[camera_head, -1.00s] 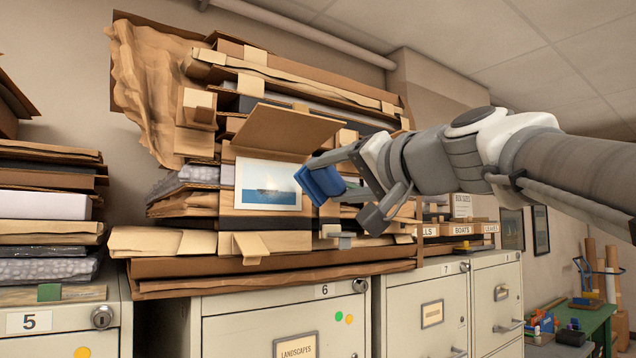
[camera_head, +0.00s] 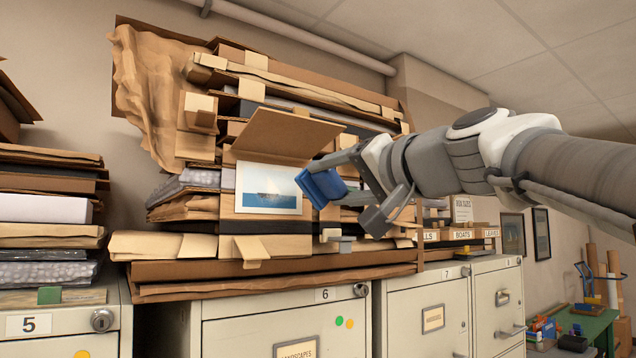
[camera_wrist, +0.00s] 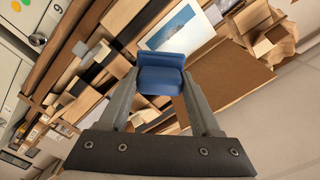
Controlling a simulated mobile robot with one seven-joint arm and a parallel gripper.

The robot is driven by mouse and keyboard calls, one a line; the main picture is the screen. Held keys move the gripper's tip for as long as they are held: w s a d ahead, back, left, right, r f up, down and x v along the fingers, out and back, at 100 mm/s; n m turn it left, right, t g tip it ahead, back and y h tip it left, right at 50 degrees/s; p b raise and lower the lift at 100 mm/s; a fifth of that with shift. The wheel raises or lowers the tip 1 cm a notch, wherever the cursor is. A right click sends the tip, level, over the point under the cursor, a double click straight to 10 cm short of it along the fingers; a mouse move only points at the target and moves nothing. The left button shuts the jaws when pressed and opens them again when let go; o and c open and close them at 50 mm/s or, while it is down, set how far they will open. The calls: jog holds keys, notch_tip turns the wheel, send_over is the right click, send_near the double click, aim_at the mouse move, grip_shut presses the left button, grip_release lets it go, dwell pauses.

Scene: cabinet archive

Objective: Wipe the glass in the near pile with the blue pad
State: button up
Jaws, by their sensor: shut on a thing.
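My gripper (camera_head: 345,183) is shut on the blue pad (camera_head: 322,189), which also shows between the fingers in the wrist view (camera_wrist: 161,76). The near pile (camera_head: 190,272) of folders, boards and wrapped packets lies on the cabinet numbered 6. A framed picture of sea and sky with a glass front (camera_head: 268,188) faces out of the pile, under a raised brown cardboard flap (camera_head: 286,133). The pad is at the right edge of this picture; I cannot tell whether it touches the glass. In the wrist view the picture (camera_wrist: 182,28) is just beyond the pad, partly hidden by it.
Another pile (camera_head: 45,207) stands at the left on cabinet 5. Cardboard and paper edges stick out of the near pile close to my gripper. A green table (camera_head: 590,322) is at the far right.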

aim_at(315, 187)
jog(key=shift+x, duration=2.6)
jog(key=shift+p+x, duration=0.4)
jog(key=shift+x, duration=0.55)
jog(key=shift+s+a, duration=0.7)
jog(key=shift+a, duration=0.25)
jog(key=shift+s+a, duration=0.65)
jog(key=shift+a, duration=0.3)
jog(key=shift+s+a+p, duration=0.4)
jog(key=shift+s+a, duration=0.05)
jog(key=shift+a, duration=0.25)
jog(key=shift+s+a+p, duration=0.4)
jog(key=shift+a, duration=0.5)
